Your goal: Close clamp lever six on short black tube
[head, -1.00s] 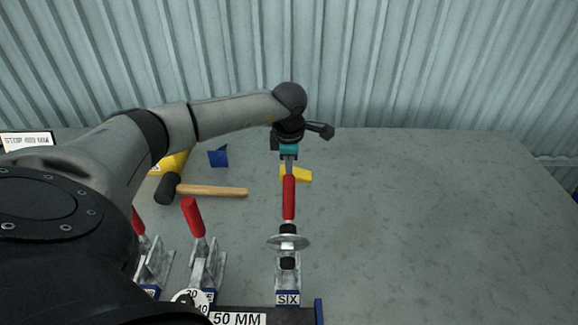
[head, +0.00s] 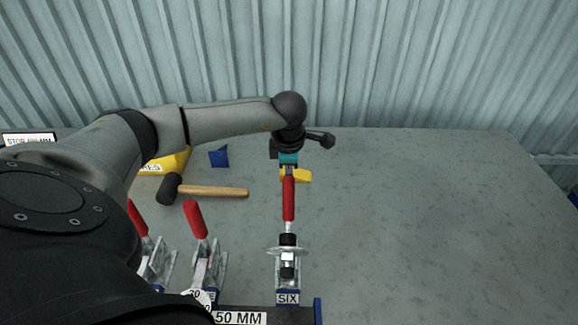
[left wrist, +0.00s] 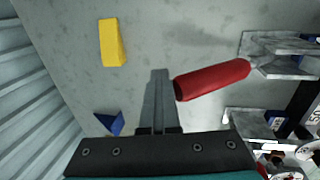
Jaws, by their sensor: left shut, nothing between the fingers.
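Clamp lever six is the red handle (head: 288,198) on the toggle clamp behind the "SIX" label (head: 287,298), at the right end of the dark fixture. A metal disc and a black-tipped spindle show on its clamp (head: 287,262). My left gripper (head: 288,170) is at the far end of the red handle. In the left wrist view its fingers (left wrist: 158,95) are shut and empty, just beside the end of the red handle (left wrist: 212,80). I cannot tell whether they touch it. I cannot make out the short black tube. My right gripper is not in view.
Two more red-handled clamps (head: 195,220) stand to the left, partly behind my arm. A wooden-handled mallet (head: 212,191), a yellow block (head: 297,175) and a blue wedge (head: 219,157) lie on the table. The table's right side (head: 430,220) is clear.

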